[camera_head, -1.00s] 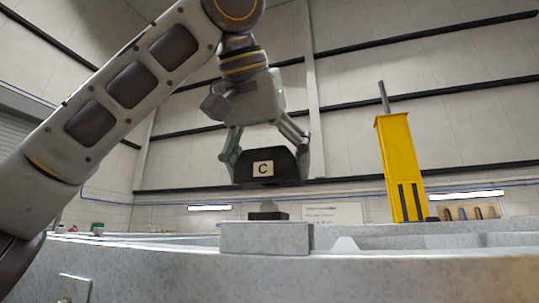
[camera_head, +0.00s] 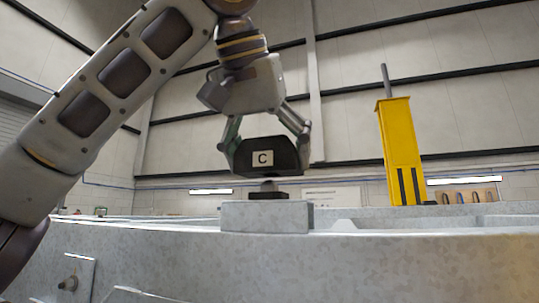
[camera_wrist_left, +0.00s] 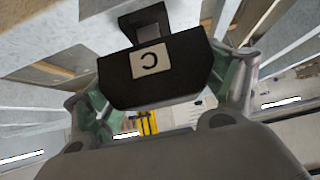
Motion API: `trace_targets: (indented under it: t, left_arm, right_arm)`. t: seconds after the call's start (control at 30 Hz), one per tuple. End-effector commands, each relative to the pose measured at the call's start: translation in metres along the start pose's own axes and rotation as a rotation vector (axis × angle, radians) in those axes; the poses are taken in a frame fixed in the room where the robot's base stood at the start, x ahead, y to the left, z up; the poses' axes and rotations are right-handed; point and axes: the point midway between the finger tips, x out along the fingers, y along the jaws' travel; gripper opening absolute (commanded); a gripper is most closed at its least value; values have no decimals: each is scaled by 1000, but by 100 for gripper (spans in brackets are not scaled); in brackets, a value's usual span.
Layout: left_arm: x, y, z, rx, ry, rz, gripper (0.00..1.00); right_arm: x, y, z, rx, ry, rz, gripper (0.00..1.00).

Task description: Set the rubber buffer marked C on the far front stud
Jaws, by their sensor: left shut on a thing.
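The black rubber buffer marked C (camera_head: 285,153) hangs between the fingers of my left gripper (camera_head: 267,140), its pale letter plate facing the head camera. In the left wrist view the buffer (camera_wrist_left: 185,72) is between the two fingers of the gripper (camera_wrist_left: 165,88), which is shut on it. Below it, a dark block (camera_head: 268,195) with a small rounded top stands on a raised grey metal block (camera_head: 262,216). The buffer looks close above it; whether they touch, I cannot tell. No bare stud can be made out. My right gripper is not in view.
A yellow post (camera_head: 399,150) with a grey rod on top stands to the right behind the frame. The galvanised trailer frame (camera_head: 400,255) runs across the foreground. A small plate with a bolt (camera_head: 70,283) is at lower left. The space around the raised arm is clear.

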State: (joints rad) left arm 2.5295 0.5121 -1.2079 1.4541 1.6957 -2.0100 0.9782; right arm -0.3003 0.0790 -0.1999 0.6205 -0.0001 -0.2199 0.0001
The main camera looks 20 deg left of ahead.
Motion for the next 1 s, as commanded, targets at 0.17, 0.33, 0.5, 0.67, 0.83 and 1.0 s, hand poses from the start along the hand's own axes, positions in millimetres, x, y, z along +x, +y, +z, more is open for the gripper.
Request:
trace_targets:
  t: [0.17,0.33,0.5,0.67,0.83,1.0]
  left_arm:
    - [0,0,0,0,1,1,52]
    - [2,0,3,0,1,1,52]
    - [5,0,5,0,1,1,52]
    - [7,0,7,0,1,1,52]
    - [9,0,9,0,1,1,52]
    - [11,0,11,0,1,1,52]
  right_arm:
    - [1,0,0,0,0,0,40]
    - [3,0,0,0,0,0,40]
    - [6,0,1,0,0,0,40]
    - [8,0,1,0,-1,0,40]
    - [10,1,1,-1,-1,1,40]
    - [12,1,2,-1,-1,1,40]
